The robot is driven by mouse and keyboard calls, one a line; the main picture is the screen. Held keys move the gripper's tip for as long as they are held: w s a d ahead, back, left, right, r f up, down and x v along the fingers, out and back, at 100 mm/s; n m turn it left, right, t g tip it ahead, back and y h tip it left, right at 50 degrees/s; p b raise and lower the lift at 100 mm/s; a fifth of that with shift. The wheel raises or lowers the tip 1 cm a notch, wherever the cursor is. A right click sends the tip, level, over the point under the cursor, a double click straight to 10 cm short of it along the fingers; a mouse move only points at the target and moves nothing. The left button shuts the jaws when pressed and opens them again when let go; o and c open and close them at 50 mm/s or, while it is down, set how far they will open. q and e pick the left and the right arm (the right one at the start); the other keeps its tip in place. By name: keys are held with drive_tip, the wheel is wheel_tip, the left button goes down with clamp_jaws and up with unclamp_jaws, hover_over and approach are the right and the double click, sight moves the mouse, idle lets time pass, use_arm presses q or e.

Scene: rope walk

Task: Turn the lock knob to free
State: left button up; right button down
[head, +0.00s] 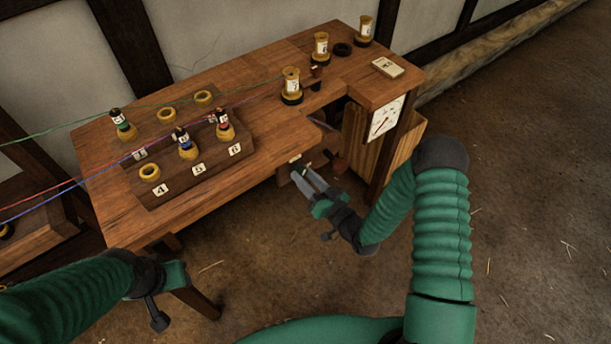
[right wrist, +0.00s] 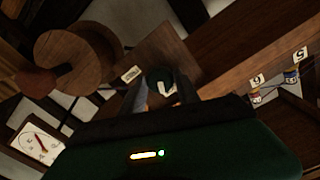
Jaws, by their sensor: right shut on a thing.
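The lock knob (right wrist: 160,78) is dark and round with a pale mark, on a wooden block under the bench's front edge. In the right wrist view it sits between the two fingers of my right gripper (right wrist: 163,96), which is shut on it. A small label plate (right wrist: 131,74) is beside the knob. In the head view my right gripper (head: 305,180) reaches in under the bench edge, and its fingers mostly hide the knob. My left gripper (head: 172,276) is low at the left, away from the bench hardware; its fingers cannot be made out.
The wooden bench (head: 110,190) carries a peg board with numbered plates, rings and several bobbins with coloured strands. Spools (head: 291,85) stand at the back right. A dial (head: 386,119) hangs on the right end. A round wooden part (right wrist: 75,57) is near the knob. Floor in front is clear.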

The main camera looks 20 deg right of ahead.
drive_tip(key=m, duration=0.4)
drive_tip(key=shift+d+m+p, duration=0.1)
drive_tip(key=shift+m+p, duration=0.2)
drive_tip(key=shift+p, duration=0.1)
drive_tip(key=m, duration=0.4)
drive_tip(key=shift+m+p, duration=0.3)
drive_tip(key=shift+p, duration=0.05)
drive_tip(key=m, duration=0.4)
drive_tip(key=shift+m, duration=0.3)
drive_tip(key=shift+f+m, duration=0.1)
drive_tip(key=shift+m, duration=1.4)
drive_tip(key=shift+f, duration=0.1)
drive_tip(key=c, duration=1.1)
unclamp_jaws()
drive_tip(key=shift+c, duration=0.2)
drive_tip(key=shift+o, duration=1.2)
